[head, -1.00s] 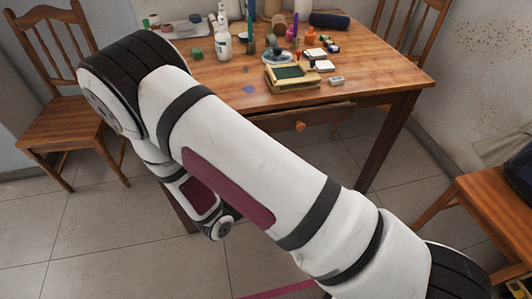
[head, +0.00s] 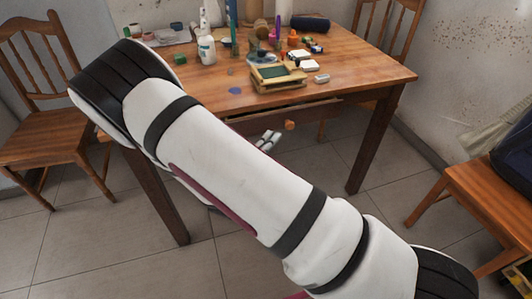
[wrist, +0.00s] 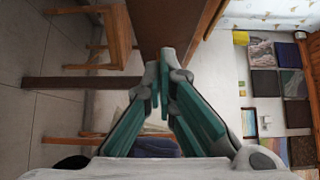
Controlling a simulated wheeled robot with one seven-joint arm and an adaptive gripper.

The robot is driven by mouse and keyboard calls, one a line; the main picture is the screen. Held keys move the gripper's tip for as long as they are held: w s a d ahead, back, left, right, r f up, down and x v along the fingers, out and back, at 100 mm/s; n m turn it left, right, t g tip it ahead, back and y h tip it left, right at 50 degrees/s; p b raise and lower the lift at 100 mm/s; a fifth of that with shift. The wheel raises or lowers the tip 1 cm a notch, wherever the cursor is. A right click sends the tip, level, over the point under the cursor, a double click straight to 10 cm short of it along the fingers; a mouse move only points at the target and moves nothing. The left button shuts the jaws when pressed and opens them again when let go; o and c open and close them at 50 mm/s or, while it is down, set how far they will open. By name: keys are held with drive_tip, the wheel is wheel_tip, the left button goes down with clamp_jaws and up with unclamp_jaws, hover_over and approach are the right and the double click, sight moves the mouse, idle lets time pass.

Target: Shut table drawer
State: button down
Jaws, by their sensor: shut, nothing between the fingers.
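The wooden table (head: 350,66) stands at the back of the head view. Its drawer (head: 312,112) shows under the near edge and looks slightly pulled out, with a round orange knob (head: 290,125). My arm hides the drawer's left part. My gripper (head: 269,139) is just left of and below the knob, apart from it in the picture; contact with the drawer front cannot be told. In the wrist view, my gripper (wrist: 164,100) has its fingers together and empty, close to a brown wooden panel (wrist: 165,25).
Bottles, paints and a small wooden box (head: 277,77) crowd the tabletop. One chair (head: 45,115) stands at left, another (head: 392,35) behind the table. A wooden stool or chair (head: 480,195) is at right. The tiled floor before the table is open.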

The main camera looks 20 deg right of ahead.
sight(264, 127)
drive_tip(key=shift+w, duration=1.3)
drive_tip(key=w, duration=0.3)
drive_tip(key=shift+w+d, duration=0.1)
drive_tip(key=shift+w, duration=0.8)
drive_tip(key=shift+r, duration=0.1)
